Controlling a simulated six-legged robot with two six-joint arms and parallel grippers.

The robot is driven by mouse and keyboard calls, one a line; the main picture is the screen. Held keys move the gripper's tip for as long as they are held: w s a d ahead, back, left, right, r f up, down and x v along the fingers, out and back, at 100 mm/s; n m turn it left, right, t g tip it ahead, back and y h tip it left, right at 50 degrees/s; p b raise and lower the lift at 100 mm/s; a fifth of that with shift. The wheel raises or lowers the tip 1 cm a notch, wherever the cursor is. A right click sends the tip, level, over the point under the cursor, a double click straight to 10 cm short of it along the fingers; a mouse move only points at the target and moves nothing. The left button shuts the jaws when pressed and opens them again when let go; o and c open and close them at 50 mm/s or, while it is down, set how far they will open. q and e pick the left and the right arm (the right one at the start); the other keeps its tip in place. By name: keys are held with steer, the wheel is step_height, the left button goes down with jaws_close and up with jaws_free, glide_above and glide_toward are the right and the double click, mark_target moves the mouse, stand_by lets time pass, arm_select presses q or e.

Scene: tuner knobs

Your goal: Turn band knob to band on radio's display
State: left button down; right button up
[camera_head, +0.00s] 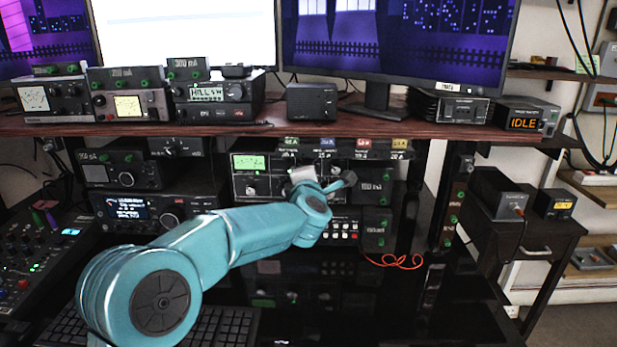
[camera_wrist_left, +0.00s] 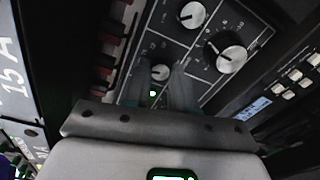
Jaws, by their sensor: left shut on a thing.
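A radio panel with a lit green display (camera_head: 250,162) stands under the desk shelf in the head view; its text is too small to read. In the left wrist view the panel shows a large knob (camera_wrist_left: 230,58), a round knob (camera_wrist_left: 192,14) and a small silver knob (camera_wrist_left: 161,72). My left gripper (camera_wrist_left: 160,75) has its two fingers on either side of the small knob and is shut on it. In the head view my left arm covers part of the panel and hides the fingertips. I cannot read the knob labels. My right gripper is not in view.
The shelf (camera_head: 365,126) above holds several radios, a black box (camera_head: 312,102) and monitors.

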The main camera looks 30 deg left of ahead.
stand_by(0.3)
arm_select(q)
steer(key=c, duration=0.9)
jaws_free()
steer(key=v, duration=1.6)
steer(key=shift+s+d, duration=0.1)
steer(key=shift+s, duration=0.05)
